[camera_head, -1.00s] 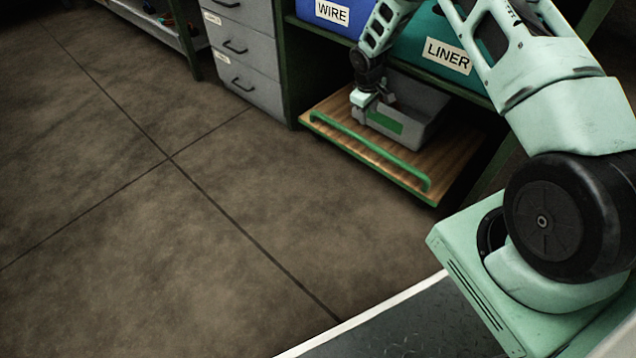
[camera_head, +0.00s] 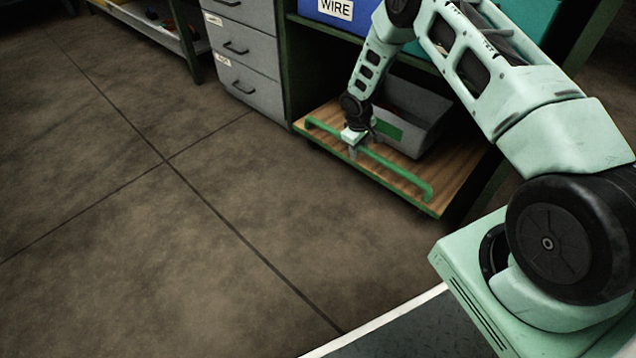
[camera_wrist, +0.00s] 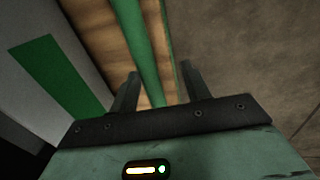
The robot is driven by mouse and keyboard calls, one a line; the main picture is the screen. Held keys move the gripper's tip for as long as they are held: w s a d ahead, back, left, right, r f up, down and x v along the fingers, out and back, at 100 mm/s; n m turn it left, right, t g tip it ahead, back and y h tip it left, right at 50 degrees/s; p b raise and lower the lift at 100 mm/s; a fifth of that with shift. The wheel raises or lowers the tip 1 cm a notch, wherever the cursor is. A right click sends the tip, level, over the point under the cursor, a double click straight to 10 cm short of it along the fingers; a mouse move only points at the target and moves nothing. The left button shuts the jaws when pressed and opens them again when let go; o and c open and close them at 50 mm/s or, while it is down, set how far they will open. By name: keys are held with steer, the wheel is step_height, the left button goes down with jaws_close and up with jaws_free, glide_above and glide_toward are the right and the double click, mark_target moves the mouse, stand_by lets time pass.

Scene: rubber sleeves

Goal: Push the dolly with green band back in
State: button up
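The dolly (camera_head: 455,170) is a low wooden board with a green edge, sticking out from under the shelf unit. A green bar handle (camera_head: 400,173) runs along its front; it also shows in the wrist view (camera_wrist: 140,45). A grey bin (camera_head: 420,110) with a green band (camera_head: 388,130) stands on the board. My gripper (camera_head: 359,150) is at the handle, left of its middle. In the wrist view my gripper (camera_wrist: 158,85) has its two fingers apart, with the green bar between them. I see a gap beside the bar, so the fingers do not look closed on it.
Grey drawers (camera_head: 250,60) stand left of the dolly. A blue bin (camera_head: 325,12) marked WIRE sits on the shelf above. The floor (camera_head: 200,240) in front is clear.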

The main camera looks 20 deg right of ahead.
steer(key=s+a+b, duration=0.3)
steer(key=a, duration=0.6)
steer(key=s+a+b, duration=0.4)
steer(key=a, duration=0.5)
steer(key=shift+s, duration=0.2)
steer(key=s+a+r+p, duration=0.1)
steer(key=a+r+p, duration=0.1)
steer(key=r+p, duration=0.5)
steer(key=s+a+r+p, duration=0.1)
steer(key=a+r+p, duration=0.1)
steer(key=r+p, duration=0.6)
steer(key=w+d+f+b, duration=0.1)
steer(key=f+b, duration=0.4)
steer(key=f, duration=0.2)
steer(key=d+f+b, duration=0.2)
steer(key=f+b, duration=0.4)
steer(key=f, duration=0.2)
steer(key=shift+w+d, duration=0.3)
steer(key=shift+w, duration=0.1)
steer(key=shift+f, duration=0.1)
jaws_close()
